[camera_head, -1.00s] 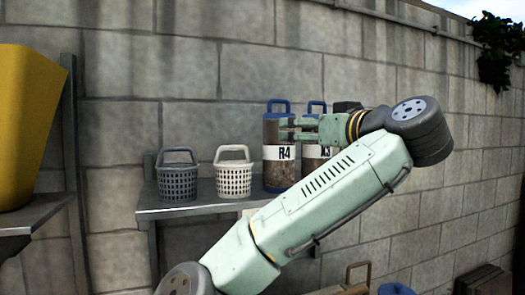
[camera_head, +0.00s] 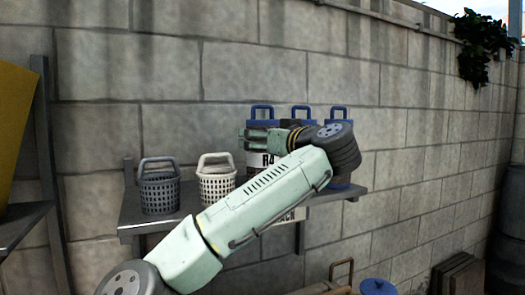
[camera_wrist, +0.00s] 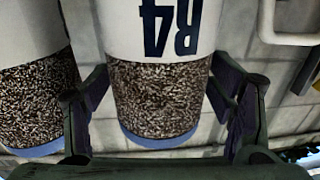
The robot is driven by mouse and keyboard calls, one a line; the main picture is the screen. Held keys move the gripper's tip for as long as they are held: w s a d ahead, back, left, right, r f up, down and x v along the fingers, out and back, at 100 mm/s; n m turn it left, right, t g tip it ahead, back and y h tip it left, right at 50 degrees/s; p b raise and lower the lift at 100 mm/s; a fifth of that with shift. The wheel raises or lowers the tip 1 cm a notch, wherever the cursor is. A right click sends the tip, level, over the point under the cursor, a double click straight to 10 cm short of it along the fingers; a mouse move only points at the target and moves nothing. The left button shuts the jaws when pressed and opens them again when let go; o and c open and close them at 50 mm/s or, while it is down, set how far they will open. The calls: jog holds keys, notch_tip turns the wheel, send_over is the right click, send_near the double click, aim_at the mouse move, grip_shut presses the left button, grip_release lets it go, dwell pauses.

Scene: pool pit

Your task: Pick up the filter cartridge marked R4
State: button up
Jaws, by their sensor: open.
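The filter cartridge marked R4 (camera_head: 267,161) stands upright on the shelf, with a blue cap and handle, a white label and brown granules. Its label and granules fill the middle of the wrist view (camera_wrist: 160,95), upside down. My gripper (camera_head: 246,139) is open at the cartridge's upper part in the head view. In the wrist view, its dark fingers (camera_wrist: 160,88) lie on either side of the cartridge; I cannot tell if they touch it. My arm hides part of the cartridge in the head view.
Two more blue-handled cartridges (camera_head: 303,113) (camera_head: 340,114) stand to the right of R4, close by and partly hidden. A white basket (camera_head: 216,186) and a grey basket (camera_head: 158,192) stand left on the shelf (camera_head: 190,218). The block wall (camera_head: 150,75) is close behind.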

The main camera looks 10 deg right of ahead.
jog(key=shift+w, duration=0.2)
jog(key=shift+c, duration=0.5)
jog(key=c, duration=1.1)
